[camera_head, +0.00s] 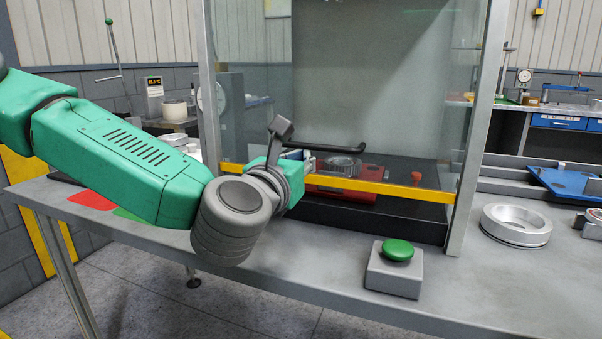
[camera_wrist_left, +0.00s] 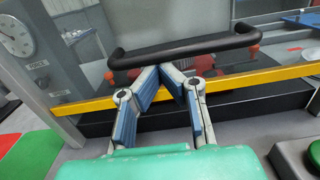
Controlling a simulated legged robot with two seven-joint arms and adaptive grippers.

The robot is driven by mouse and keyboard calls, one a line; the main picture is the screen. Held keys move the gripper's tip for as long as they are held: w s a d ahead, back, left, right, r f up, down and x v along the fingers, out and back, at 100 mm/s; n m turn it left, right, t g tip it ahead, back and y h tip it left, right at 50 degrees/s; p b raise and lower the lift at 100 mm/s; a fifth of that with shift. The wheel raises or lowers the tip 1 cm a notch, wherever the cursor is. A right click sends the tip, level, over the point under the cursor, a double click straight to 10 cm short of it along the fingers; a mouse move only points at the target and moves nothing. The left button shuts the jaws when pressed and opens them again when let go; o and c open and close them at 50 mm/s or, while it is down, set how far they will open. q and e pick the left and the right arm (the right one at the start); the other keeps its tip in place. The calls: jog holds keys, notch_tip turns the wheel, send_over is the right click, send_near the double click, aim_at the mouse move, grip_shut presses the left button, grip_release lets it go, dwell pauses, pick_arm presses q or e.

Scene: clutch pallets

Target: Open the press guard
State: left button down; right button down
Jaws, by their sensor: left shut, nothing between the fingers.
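The press guard is a clear panel (camera_head: 420,120) between two grey posts, with a yellow bar (camera_head: 385,187) along its lower edge and a black handle (camera_head: 345,149) on its front. The guard is down, with the bar low in front of the press. My left gripper (camera_head: 306,160) is at the handle's left part, largely hidden by my wrist. In the left wrist view my left gripper (camera_wrist_left: 170,70) is shut and empty, its blue-padded fingertips meeting just below the handle (camera_wrist_left: 185,49). I cannot tell whether they touch it. The right gripper is not in view.
A green push button (camera_head: 398,250) on a grey box stands at the table's front. A metal ring (camera_head: 516,225) and a blue tray (camera_head: 568,182) lie to the right. Inside the guard is a red fixture (camera_head: 345,184). A dial gauge (camera_wrist_left: 16,38) stands left in the wrist view.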

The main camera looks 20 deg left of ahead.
pick_arm(q)
notch_tip(320, 180, up, 28)
jog(key=p, duration=1.3)
jog(key=shift+r+p, duration=0.2)
jog(key=shift+p, duration=0.1)
jog(key=shift+f, duration=0.1)
